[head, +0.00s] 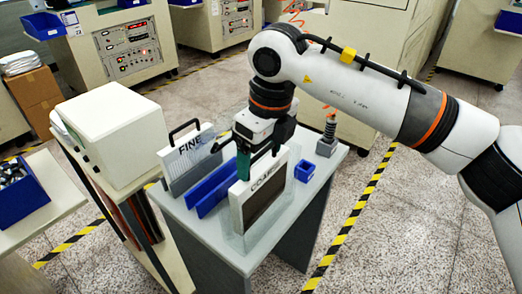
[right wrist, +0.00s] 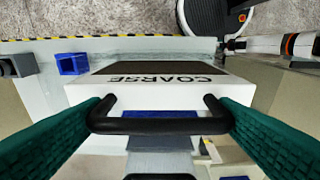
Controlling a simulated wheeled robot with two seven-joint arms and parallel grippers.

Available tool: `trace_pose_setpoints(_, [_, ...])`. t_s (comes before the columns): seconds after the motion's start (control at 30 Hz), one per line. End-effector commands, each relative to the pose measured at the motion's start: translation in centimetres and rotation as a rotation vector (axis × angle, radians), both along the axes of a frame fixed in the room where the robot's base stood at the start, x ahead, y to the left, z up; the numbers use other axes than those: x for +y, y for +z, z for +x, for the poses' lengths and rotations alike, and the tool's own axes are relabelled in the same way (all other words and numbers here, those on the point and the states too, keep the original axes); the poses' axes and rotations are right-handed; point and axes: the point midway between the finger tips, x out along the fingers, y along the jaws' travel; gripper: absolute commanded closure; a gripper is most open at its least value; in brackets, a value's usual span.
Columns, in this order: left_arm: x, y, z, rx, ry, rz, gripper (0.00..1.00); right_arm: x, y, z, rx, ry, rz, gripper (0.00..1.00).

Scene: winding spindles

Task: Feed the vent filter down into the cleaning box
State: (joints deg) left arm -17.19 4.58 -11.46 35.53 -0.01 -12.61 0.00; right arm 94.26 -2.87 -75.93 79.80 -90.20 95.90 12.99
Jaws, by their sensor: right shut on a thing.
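The vent filter marked COARSE (head: 264,199) is a white-framed panel with a dark face, standing upright near the front of the small table. My right gripper (head: 243,165) is at its top edge. In the right wrist view its green fingers are shut on the ends of the filter's black handle (right wrist: 158,126). A second filter marked FINE (head: 190,152), with a black handle, stands upright at the left. Faint clear walls (head: 232,238) around the COARSE filter look like the cleaning box; how deep the filter sits is unclear. My left gripper is out of view.
A small blue bin (head: 308,171) and a grey post on a block (head: 327,138) stand on the table's right side. A white box (head: 112,135) on a shelf stands close at the left. Striped tape (head: 350,228) marks the floor at the right.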

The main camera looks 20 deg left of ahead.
Motion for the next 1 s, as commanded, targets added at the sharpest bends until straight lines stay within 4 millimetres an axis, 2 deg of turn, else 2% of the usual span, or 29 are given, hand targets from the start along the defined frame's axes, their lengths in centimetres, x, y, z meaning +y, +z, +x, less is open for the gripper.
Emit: trace_pose_setpoints(1.0, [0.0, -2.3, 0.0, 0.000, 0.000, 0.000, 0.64, 0.0, -2.7, 0.0, 0.000, 0.000, 0.000, 0.56])
